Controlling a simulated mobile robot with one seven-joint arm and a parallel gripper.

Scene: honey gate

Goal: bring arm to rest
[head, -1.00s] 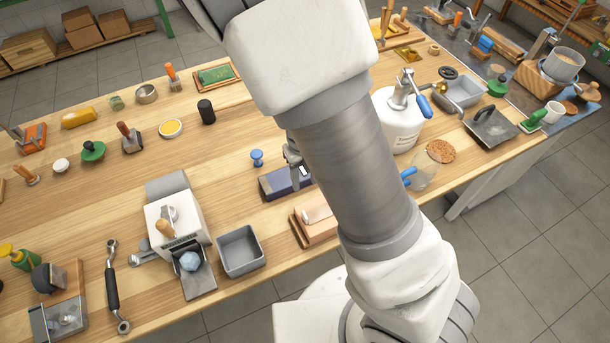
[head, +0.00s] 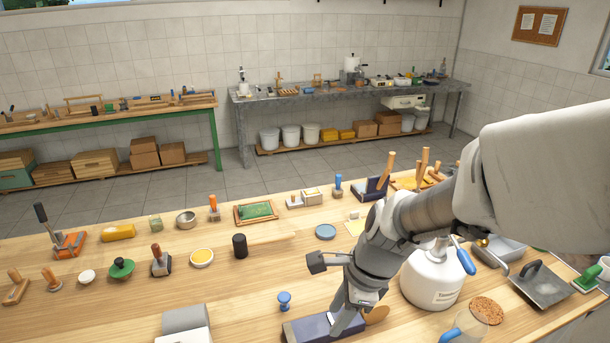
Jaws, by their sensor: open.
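My arm comes in from the right edge and bends down over the wooden workbench (head: 120,300). My gripper (head: 346,318) points down at the front middle of the bench, over or beside a dark blue block (head: 305,328). Its jaws are open, and I see nothing held between them. The fingertips overlap the block in the picture, so I cannot tell whether they touch it. A brown rounded piece (head: 376,315) shows just right of the fingers.
A white canister (head: 432,280) with a blue-handled lever stands close right of the gripper. A blue-knobbed stamp (head: 284,301) is at its left. Several small tools, including a black cylinder (head: 240,246), line the bench. A metal table (head: 340,95) stands along the back wall.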

